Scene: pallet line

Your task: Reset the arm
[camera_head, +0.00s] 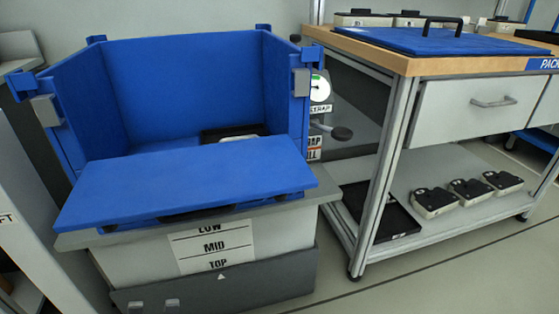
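Neither of my grippers shows in the head view, so I cannot see whether they are open or holding anything. The task names no object. In front of me on the left is a blue pallet box (190,85) with its front panel (190,180) folded down toward me. A dark item with a pale part (235,134) lies inside it, partly hidden by the front panel. The box stands on a grey lift (135,250) with a label (213,247) reading LOW, MID, TOP.
A workbench (450,64) at right carries a blue lid (440,40) with a black handle. Its lower shelf (400,190) holds several white-and-black devices (470,192) and a black tray (380,215). A round gauge (320,88) sits between box and bench. Floor (450,260) at front right is clear.

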